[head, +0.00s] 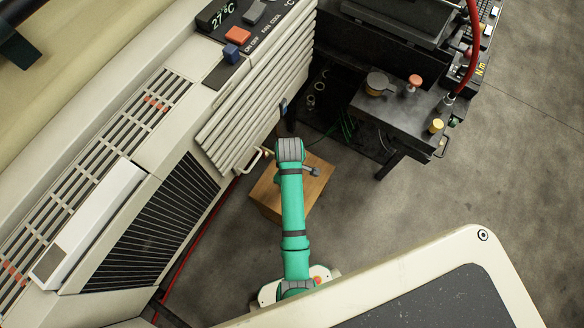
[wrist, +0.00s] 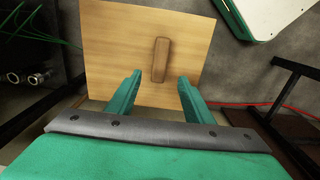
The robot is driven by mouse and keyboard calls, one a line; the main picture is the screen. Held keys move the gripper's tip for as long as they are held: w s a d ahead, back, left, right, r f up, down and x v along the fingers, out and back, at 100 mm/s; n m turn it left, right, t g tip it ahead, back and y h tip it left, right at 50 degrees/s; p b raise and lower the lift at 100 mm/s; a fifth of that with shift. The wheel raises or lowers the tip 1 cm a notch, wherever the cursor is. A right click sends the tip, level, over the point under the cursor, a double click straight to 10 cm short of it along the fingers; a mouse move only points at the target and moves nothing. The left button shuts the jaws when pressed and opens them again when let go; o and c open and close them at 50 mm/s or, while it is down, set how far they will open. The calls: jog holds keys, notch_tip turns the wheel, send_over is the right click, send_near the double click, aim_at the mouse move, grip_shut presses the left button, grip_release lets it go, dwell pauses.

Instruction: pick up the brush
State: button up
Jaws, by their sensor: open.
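The brush (wrist: 161,60) shows in the wrist view as a brown wooden block with rounded ends. It lies flat on the light wooden top (wrist: 115,45) of a box or stool. My gripper (wrist: 160,76) is open and empty, its two green fingers apart. The brush lies ahead of the fingertips, in line with the gap between them; the exact distance is hard to tell. In the head view my green arm reaches over the wooden box (head: 267,195). The brush cannot be made out there, and my fingers are hidden.
A large cream machine with vents (head: 130,230) stands left of the box. A dark bench (head: 400,115) with knobs stands at the upper right. A red cable (wrist: 285,107) and green wires (wrist: 35,30) show in the wrist view. Open concrete floor (head: 390,210) lies to the right.

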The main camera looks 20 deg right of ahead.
notch_tip(320, 180, down, 5)
jog(key=shift+f, duration=0.1)
jog(key=shift+s+d+f, duration=0.15)
jog(key=shift+f, duration=1.2)
jog(key=shift+s+d+f, duration=0.1)
jog(key=shift+f, duration=1.2)
grip_shut()
